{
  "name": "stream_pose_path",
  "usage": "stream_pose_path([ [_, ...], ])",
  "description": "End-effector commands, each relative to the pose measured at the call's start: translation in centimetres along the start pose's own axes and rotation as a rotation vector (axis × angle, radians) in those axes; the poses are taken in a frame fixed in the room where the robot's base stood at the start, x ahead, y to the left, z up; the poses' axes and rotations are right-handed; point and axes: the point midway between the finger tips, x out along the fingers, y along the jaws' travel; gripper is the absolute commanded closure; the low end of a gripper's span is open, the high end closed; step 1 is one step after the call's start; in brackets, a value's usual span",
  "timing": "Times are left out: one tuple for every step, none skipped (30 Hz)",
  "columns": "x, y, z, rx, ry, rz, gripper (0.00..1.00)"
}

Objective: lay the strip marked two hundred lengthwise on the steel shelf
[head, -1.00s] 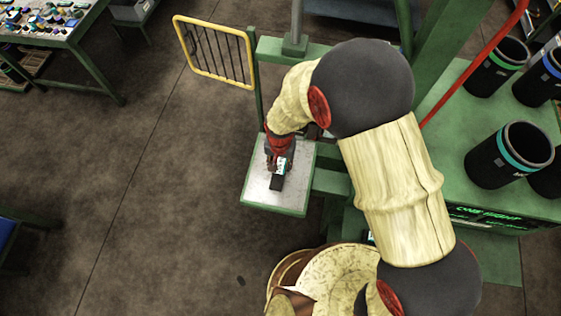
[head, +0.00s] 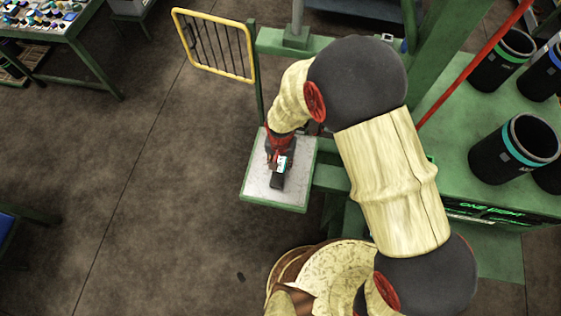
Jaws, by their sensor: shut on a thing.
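The steel shelf (head: 257,181) is a small grey plate with a green rim, left of my arm in the head view. A black strip (head: 277,182) with a white and teal label is over the shelf, its length running roughly from the shelf's back to its front. My gripper (head: 279,160) is shut on the strip near its far end. The far end of the strip is hidden by the gripper. I cannot tell whether the strip touches the shelf, and its marking is too small to read.
A yellow barred gate (head: 215,46) stands behind the shelf on the left. Black cylinders with coloured bands (head: 513,152) stand on a green bench at the right. A red pole (head: 470,68) slants beside them. The floor left of the shelf is clear.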

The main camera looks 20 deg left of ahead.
Motion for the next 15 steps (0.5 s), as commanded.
stream_pose_path([
  [0.17,-0.01,-0.01,0.0,0.0,0.0,0.93],
  [0.22,-0.01,-0.01,0.0,0.0,0.0,0.93],
  [0.29,-0.01,-0.01,0.0,0.0,0.0,0.93],
  [0.35,-0.01,-0.01,0.0,0.0,0.0,0.93],
  [0.4,-0.01,-0.01,0.0,0.0,0.0,0.93],
  [0.48,-0.01,-0.01,0.0,0.0,0.0,0.93],
  [0.53,-0.01,-0.01,0.0,0.0,0.0,0.93],
  [0.58,-0.01,-0.01,0.0,0.0,0.0,0.93],
  [0.66,-0.01,-0.01,0.0,0.0,0.0,0.93],
  [0.71,-0.01,-0.01,0.0,0.0,0.0,0.93],
  [0.76,-0.01,-0.01,0.0,0.0,0.0,0.93],
  [0.84,0.0,-0.01,0.0,0.0,0.0,0.93],
  [0.89,-0.01,-0.01,0.0,0.0,0.0,0.93],
  [0.82,-0.01,-0.01,0.0,0.0,0.0,0.65],
  [0.8,-0.01,-0.01,0.0,0.0,0.0,0.63],
])
